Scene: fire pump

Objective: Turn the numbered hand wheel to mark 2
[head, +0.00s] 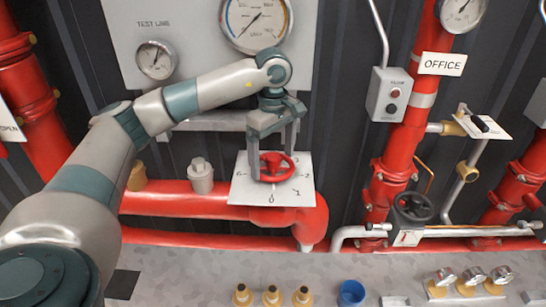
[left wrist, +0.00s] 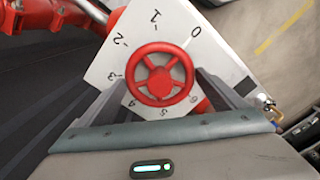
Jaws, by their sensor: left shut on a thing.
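The red hand wheel (head: 277,167) is mounted in front of a white number plate (head: 243,190) on the red pipework. The plate carries marks; 0 is at the bottom and 1 to its right in the head view. In the left wrist view the spoked red wheel (left wrist: 160,75) shows whole, with 0, 1, 2 and 3 around the plate (left wrist: 180,25). My left gripper (head: 273,164) reaches down from above, its fingers on opposite sides of the wheel rim and shut on it. I cannot make out which mark the wheel points to. My right gripper is not in view.
Gauges (head: 256,22) hang on the panel above. Brass fittings (head: 272,296) and a blue cap (head: 351,293) stand along the bottom.

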